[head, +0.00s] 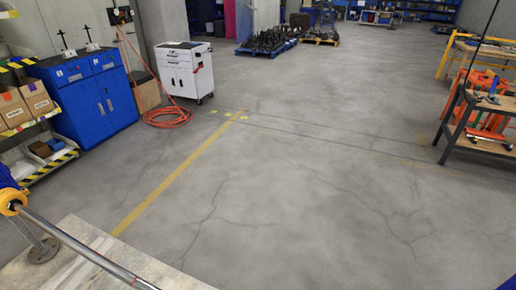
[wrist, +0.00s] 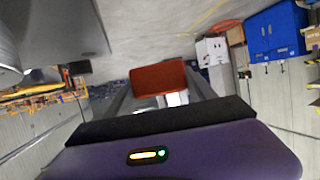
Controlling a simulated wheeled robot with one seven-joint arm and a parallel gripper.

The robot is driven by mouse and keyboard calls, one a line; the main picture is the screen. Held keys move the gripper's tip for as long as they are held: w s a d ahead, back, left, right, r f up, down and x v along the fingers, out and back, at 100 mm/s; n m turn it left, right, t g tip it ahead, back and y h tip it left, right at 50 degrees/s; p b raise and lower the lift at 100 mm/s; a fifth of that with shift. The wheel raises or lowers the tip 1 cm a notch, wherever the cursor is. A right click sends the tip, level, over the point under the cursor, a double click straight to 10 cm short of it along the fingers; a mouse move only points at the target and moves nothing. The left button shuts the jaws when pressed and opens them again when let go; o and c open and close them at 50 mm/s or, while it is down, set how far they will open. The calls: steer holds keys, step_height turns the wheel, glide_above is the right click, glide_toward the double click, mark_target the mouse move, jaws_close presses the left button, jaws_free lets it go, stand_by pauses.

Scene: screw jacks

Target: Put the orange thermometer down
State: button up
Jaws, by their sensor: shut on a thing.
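The orange thermometer (wrist: 158,76) shows in the wrist view as a red-orange block. My gripper (wrist: 160,86) is shut on it, with one grey finger at each side. The block hides the fingertips in part. It is held up in the air, with the floor and room far behind it. In the head view I can make out neither my gripper nor the thermometer.
A blue cabinet (head: 93,106) and a white tool cart (head: 184,75) stand at the left. A red hose (head: 166,118) lies on the floor between them. A workbench (head: 494,106) with tools stands at the right. The middle floor (head: 290,170) is clear.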

steer(key=shift+r, duration=0.1)
step_height(320, 180, up, 7)
steer(key=shift+f, duration=0.15)
steer(key=w+f+b, duration=0.4)
steer(key=f+b, duration=0.4)
steer(key=f, duration=0.1)
steer(key=shift+w+f, duration=0.15)
steer(key=shift+w, duration=0.15)
